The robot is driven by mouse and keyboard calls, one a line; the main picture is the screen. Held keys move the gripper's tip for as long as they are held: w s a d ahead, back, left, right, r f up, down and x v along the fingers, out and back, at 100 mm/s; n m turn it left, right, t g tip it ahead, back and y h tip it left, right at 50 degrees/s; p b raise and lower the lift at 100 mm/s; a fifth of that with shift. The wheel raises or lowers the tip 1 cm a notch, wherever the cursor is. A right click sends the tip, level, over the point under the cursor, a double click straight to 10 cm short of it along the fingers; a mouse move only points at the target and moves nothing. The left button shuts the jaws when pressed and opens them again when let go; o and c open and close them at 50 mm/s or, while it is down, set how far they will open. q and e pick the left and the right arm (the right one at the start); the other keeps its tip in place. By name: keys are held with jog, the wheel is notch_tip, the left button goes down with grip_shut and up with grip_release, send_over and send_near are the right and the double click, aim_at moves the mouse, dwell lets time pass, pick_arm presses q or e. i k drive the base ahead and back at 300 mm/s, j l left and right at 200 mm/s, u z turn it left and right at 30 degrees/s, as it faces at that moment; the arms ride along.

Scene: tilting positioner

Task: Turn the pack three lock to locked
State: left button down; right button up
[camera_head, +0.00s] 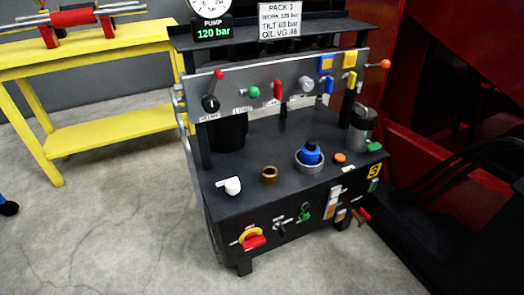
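The pack three station is a dark bench (250,190) with a yellow "3" plate (374,170) and a "PACK 3" sign (281,20). On its front face are a red handle on a yellow ring (253,239), a small dark lever (281,225), and a dark round control with green below it (305,211). Two light plates with orange marks are at the front right. The labels are too small to read, so I cannot tell which is the lock. Neither gripper is clearly visible.
The upper panel (290,85) carries several knobs and levers. A blue knob (310,152), brass ring (269,175) and grey canister (361,128) stand on the bench top. A yellow table (110,130) is behind left, red machinery (440,80) at right. Floor in front is clear.

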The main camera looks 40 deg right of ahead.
aim_at(282, 231)
jog(key=z, duration=1.35)
